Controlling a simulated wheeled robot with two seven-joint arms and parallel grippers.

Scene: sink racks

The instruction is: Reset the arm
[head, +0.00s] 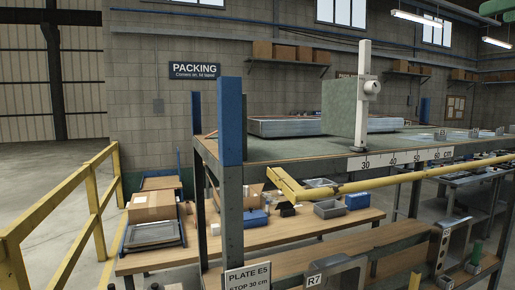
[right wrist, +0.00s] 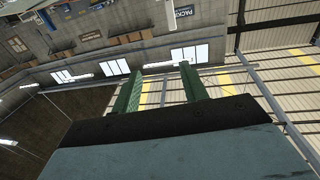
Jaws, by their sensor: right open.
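My right gripper (right wrist: 160,68) shows in the right wrist view. Its two green fingers stand apart with nothing between them. Beyond them are the upper wall, windows and roof, seen at a tilt. In the head view I cannot clearly make out the right gripper; a green shape cut off at the top right edge is too partial to tell. My left gripper is in neither view.
A steel rack (head: 232,170) with blue posts stands ahead, with a yellow bar (head: 370,184) along its front. A long ruler (head: 400,159) lies on its top edge. Behind is a bench with a cardboard box (head: 152,206). A yellow railing (head: 62,195) is at left.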

